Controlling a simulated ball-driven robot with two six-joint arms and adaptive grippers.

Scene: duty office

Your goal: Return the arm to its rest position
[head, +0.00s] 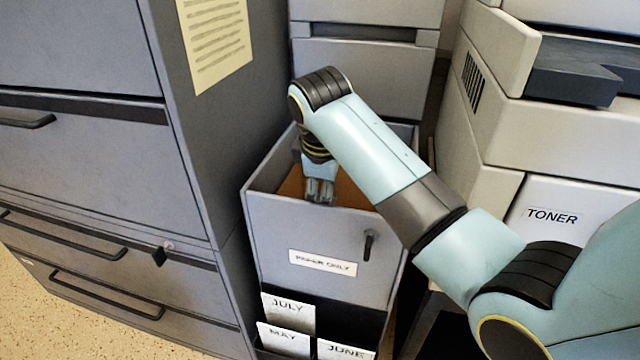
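My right arm reaches in from the right edge and bends down at its wrist over an open grey drawer or bin (270,215) labelled "PAPER ONLY" (322,262). My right gripper (320,192) points down at the bin's opening, just behind the top of its front panel. The fingers are small and partly blurred, so I cannot tell whether they are open or shut, or whether they touch the panel. Brown material (348,191) shows inside the bin. My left gripper is not in view.
A grey filing cabinet (90,170) stands close on the left, with a paper notice (215,40) on its side. A pale machine (500,110) and a "TONER" box (560,205) stand on the right. Cards marked JULY (288,310), MAY (284,340) and JUNE (345,351) sit below the bin's front.

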